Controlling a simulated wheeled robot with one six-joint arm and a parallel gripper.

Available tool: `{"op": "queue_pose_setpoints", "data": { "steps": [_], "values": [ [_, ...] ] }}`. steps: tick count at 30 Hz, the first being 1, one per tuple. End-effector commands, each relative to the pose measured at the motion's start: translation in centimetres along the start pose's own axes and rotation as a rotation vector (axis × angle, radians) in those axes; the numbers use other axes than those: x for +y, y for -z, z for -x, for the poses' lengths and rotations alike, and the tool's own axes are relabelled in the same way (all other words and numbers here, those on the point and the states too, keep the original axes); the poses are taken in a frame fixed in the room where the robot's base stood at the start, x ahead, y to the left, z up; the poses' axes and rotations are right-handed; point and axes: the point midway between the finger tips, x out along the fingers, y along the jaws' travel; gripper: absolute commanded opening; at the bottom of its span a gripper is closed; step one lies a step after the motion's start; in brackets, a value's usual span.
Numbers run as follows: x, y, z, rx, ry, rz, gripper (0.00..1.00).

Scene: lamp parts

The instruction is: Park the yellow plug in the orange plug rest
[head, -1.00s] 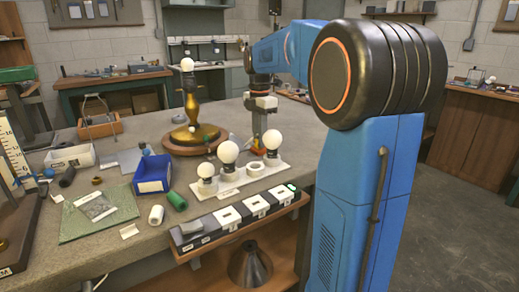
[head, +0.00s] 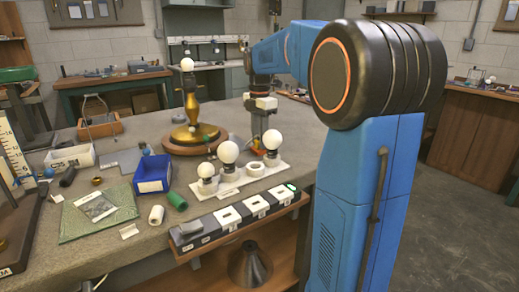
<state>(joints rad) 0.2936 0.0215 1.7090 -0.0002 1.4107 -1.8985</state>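My gripper (head: 259,140) points down over the back middle of the bench, to the right of the brass lamp (head: 191,112). Its fingers are small and seen from behind my arm, so I cannot tell if they are open or shut. A small orange piece, likely the orange plug rest (head: 257,151), shows right below the fingertips, partly hidden by the bulb in front. I cannot make out the yellow plug as a separate thing; it may be hidden at the fingertips.
A white holder (head: 230,187) with several bulbs stands in front of my gripper. A row of dark and white boxes (head: 226,216) lines the front edge. A blue bin (head: 153,174), green mat (head: 98,212) and white bin (head: 70,157) are at left. The bench behind the lamp is fairly clear.

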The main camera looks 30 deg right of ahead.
Motion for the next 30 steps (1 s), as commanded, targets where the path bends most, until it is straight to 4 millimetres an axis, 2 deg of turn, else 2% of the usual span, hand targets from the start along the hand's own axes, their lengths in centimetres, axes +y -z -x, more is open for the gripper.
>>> {"op": "queue_pose_setpoints", "data": {
  "steps": [10, 14, 20, 30],
  "values": [
    [0.0, 0.0, 0.1, 0.0, 0.0, 0.0, 0.4],
    [0.0, 0.0, 0.9, 0.0, 0.0, 0.0, 0.4],
    [0.1, 0.0, 4.1, -0.001, -0.003, 0.0, 0.4],
    [0.1, -0.1, 10.9, -0.001, -0.003, 0.0, 0.4]
  ]
}}
